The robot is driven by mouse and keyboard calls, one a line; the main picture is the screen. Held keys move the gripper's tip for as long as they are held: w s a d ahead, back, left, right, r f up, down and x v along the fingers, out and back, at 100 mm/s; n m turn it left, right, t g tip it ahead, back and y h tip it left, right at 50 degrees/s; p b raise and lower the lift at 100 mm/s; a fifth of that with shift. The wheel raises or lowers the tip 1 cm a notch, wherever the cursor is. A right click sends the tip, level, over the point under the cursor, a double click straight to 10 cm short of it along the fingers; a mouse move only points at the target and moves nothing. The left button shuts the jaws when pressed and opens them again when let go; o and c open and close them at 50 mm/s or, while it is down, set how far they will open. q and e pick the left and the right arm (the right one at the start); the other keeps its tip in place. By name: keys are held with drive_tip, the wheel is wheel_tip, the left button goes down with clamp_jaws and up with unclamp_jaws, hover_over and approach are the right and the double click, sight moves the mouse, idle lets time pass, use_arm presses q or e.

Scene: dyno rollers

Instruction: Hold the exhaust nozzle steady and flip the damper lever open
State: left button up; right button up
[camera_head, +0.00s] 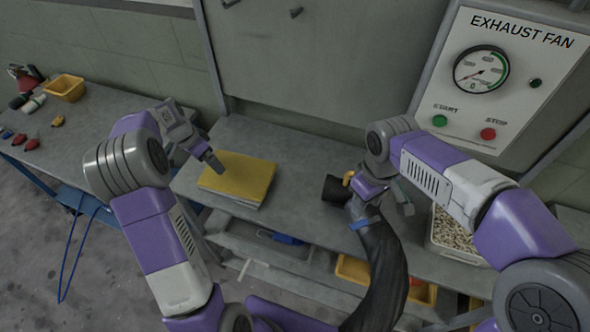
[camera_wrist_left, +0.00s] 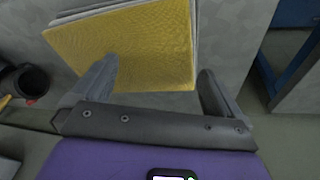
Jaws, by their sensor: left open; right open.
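The exhaust nozzle (camera_head: 334,190) is a black open-ended tube on the bench, joined to a dark ribbed hose (camera_head: 382,265) that hangs over the front edge. My left gripper (camera_head: 203,157) is open and empty above the yellow book's far left corner, apart from the nozzle. In the left wrist view the nozzle's dark mouth (camera_wrist_left: 29,81) shows at the left edge, beyond the open left fingers (camera_wrist_left: 160,92).
A yellow book (camera_head: 238,177) lies on the bench under my left gripper. A white bin of pellets (camera_head: 452,235) stands right of the hose. The exhaust fan panel (camera_head: 500,85) rises behind. Open bench lies between book and nozzle.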

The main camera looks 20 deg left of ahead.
use_arm(q)
drive_tip(key=w+d+r+m+h, duration=0.1)
drive_tip(key=w+d+r+m, duration=0.15)
drive_tip(key=d, duration=0.45)
drive_tip(key=w+d+r+m+h, duration=0.1)
drive_tip(key=w+d+r+m, duration=0.2)
drive_tip(key=d, duration=0.4)
drive_tip(key=m+h, duration=0.1)
drive_tip(key=m, duration=0.3)
approach(330, 188)
drive_tip(key=w+a+r, duration=0.3)
drive_tip(key=a+r, duration=0.1)
drive_tip(key=r, duration=0.1)
drive_tip(key=d+f+m, duration=0.1)
drive_tip(key=d+f, duration=0.1)
drive_tip(key=f, duration=0.3)
drive_tip(key=d+f+m+g, duration=0.1)
drive_tip(key=d+f, duration=0.2)
drive_tip(key=f, duration=0.3)
drive_tip(key=d+f+m, duration=0.2)
drive_tip(key=d+f, duration=0.1)
drive_tip(key=f, duration=0.2)
drive_tip(key=shift+w+f+g+y, duration=0.3)
drive_tip(key=shift+w+g, duration=0.05)
drive_tip(key=shift+g, duration=0.05)
